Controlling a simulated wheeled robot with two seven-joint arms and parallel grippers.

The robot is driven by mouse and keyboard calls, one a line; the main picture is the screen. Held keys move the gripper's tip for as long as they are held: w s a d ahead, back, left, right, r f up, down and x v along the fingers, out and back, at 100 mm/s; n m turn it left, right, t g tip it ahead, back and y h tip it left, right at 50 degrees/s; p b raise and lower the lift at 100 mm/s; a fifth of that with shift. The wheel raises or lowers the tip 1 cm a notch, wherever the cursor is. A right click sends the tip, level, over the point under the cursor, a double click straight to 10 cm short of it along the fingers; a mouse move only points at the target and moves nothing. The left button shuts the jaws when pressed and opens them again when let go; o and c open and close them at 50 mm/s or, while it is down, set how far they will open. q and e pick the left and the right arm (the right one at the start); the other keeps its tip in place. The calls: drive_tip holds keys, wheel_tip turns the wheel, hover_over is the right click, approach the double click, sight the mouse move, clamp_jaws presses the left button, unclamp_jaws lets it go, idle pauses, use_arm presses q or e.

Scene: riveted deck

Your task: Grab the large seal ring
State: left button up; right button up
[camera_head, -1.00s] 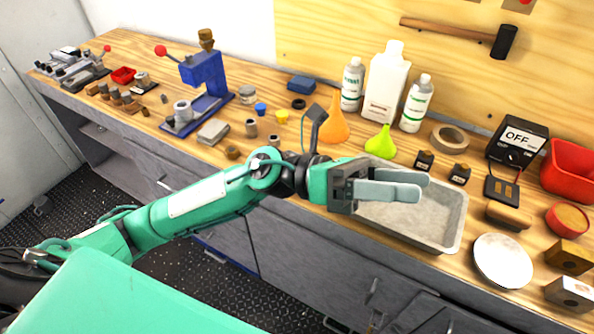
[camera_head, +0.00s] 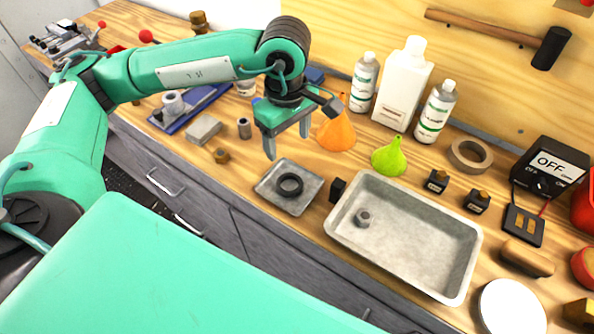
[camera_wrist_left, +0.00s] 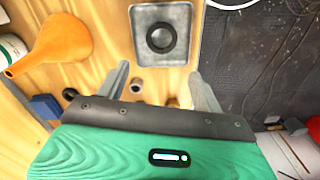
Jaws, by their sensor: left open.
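A black seal ring (camera_head: 280,187) lies flat in a small square grey metal tray (camera_head: 268,193) at the front of the bench. My left gripper (camera_head: 288,146) is open and empty, above and a little behind the tray, fingers pointing down. In the left wrist view the ring (camera_wrist_left: 151,40) lies in the tray (camera_wrist_left: 142,20), just beyond and roughly centred between the open fingertips (camera_wrist_left: 160,68). The fingers are apart from the ring. My right gripper is not in view.
An orange funnel (camera_head: 337,132) and a green funnel (camera_head: 389,158) stand behind.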

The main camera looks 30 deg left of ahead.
use_arm(q)
drive_tip(key=p, duration=0.1)
hover_over(288, 182)
wheel_tip(288, 182, down, 8)
drive_tip(key=shift+d, duration=0.1)
drive_tip(key=shift+f+p, duration=0.3)
drive_tip(key=shift+f, duration=0.15)
wheel_tip(288, 182, down, 5)
drive_tip(key=shift+r+p, duration=0.2)
drive_tip(key=shift+p, duration=0.4)
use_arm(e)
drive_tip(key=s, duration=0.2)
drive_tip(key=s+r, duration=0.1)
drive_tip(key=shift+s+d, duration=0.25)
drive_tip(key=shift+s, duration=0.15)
use_arm(q)
drive_tip(key=shift+c, duration=0.5)
drive_tip(key=c, duration=0.7)
